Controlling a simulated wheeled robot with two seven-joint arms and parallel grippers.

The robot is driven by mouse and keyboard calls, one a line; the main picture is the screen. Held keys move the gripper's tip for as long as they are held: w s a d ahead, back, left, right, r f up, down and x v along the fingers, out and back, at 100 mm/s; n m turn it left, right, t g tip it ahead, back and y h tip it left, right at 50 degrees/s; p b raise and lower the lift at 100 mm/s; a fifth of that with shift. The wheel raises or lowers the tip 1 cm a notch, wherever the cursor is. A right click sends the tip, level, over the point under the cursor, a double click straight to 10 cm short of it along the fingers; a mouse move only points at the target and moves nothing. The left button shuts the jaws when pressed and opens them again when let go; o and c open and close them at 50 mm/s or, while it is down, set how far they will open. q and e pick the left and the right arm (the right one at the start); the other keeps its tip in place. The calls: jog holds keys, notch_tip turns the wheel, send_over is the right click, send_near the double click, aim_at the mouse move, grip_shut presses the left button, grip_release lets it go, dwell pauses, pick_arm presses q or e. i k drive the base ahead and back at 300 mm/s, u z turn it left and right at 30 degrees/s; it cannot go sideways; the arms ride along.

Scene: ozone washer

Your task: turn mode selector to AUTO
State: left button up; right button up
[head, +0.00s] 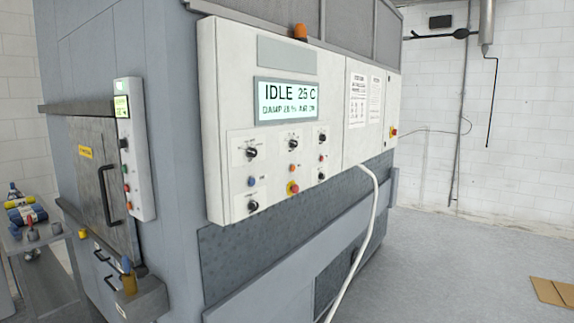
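A white control panel (213,110) is mounted on the front of a large grey machine. Its display (287,100) reads IDLE 25 C, with a smaller line below that is hard to read. Under the display are black rotary knobs: one at upper left (252,153), one at upper right (322,138) and one at lower left (253,206). Their labels are too small to read, so I cannot tell which is the mode selector or where it points. Neither of my grippers is in view.
A red emergency button (293,188) sits low on the panel. A white hose (368,215) runs from the panel to the floor. A narrow button box (135,150) and a door handle (108,195) are on the left side. The floor (450,270) at right is mostly clear.

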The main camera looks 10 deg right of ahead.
aim_at(252, 204)
jog(key=k, duration=1.3)
jog(key=z, duration=0.7)
jog(key=i, duration=1.85)
jog(key=u, duration=0.75)
